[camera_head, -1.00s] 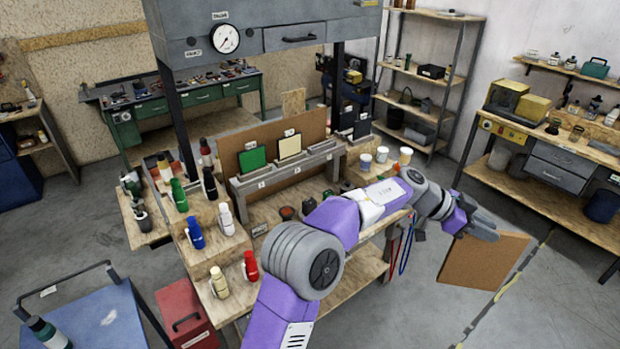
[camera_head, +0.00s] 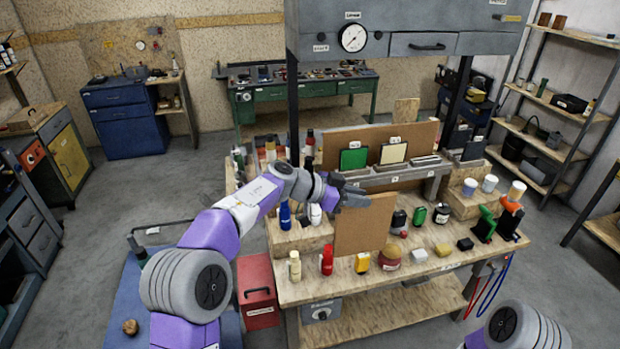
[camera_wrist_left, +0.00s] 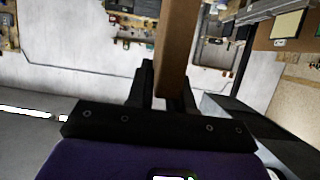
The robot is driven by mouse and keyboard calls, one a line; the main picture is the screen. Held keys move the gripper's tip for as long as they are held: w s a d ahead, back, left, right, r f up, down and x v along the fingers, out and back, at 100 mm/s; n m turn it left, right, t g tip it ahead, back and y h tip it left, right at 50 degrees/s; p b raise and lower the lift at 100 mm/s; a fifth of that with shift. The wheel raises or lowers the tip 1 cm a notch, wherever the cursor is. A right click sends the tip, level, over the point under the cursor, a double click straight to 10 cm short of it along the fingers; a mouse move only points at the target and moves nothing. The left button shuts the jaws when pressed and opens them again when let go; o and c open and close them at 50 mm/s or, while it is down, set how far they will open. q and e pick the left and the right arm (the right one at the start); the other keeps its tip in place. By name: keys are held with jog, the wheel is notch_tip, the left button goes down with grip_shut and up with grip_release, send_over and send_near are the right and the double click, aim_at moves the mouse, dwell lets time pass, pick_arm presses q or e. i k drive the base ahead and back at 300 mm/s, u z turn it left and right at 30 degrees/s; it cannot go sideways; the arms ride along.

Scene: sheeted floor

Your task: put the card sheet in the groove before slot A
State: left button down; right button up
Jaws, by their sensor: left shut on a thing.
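The card sheet is a flat brown square (camera_head: 364,224), held in front of the grooved rail in the head view. My left gripper (camera_head: 350,196) is shut on its upper left part. In the left wrist view the sheet (camera_wrist_left: 179,45) shows almost edge-on between the fingers (camera_wrist_left: 165,90). The grey grooved rail (camera_head: 411,171) stands across the bench behind the sheet and holds a green card (camera_head: 354,159) and a cream card (camera_head: 393,153) upright. Small labels on the rail are too small to read. The sheet and my gripper hide the rail's left front.
A brown backboard (camera_head: 421,135) stands behind the rail. White cups (camera_head: 490,184) stand on a right-hand step. The press column (camera_head: 292,112) rises at the left.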

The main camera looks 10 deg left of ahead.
aim_at(355, 178)
jog(key=u, duration=0.05)
jog(key=i, duration=1.65)
